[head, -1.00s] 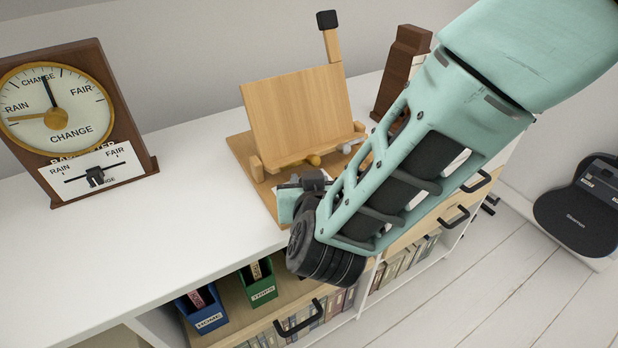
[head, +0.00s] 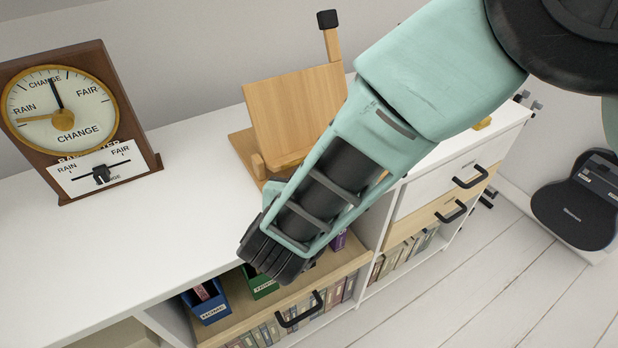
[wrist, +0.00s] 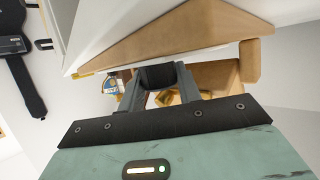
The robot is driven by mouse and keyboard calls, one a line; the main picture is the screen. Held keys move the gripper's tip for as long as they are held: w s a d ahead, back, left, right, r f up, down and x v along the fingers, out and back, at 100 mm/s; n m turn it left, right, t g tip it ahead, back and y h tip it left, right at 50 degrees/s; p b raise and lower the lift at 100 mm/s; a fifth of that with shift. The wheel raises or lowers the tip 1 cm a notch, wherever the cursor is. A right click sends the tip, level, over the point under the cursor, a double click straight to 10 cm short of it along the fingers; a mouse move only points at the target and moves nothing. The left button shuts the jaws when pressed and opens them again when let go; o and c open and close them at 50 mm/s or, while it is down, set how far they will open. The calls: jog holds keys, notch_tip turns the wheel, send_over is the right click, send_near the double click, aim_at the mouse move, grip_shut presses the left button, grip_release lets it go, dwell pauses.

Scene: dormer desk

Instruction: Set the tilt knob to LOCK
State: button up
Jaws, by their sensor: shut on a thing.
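The wooden reading stand (head: 300,110) stands on the white desktop, its board leaning back. My arm covers its lower right part in the head view. In the wrist view the stand's wood (wrist: 180,32) runs across the top. My gripper (wrist: 162,82) is shut on a dark block-like piece (wrist: 157,75) that sits against the wood. It looks like the tilt knob, but its markings and setting cannot be read.
A barometer (head: 95,178) with a slider card stands at the left. A thin post with a black cap (head: 327,19) rises behind the stand. Blue (head: 207,303) and green (head: 262,284) boxes sit in a drawer below the desk edge. The desktop between barometer and stand is clear.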

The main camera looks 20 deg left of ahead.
jog(key=o, duration=1)
jog(key=shift+s+r, duration=0.1)
jog(key=v, duration=1.7)
jog(key=shift+d, duration=0.1)
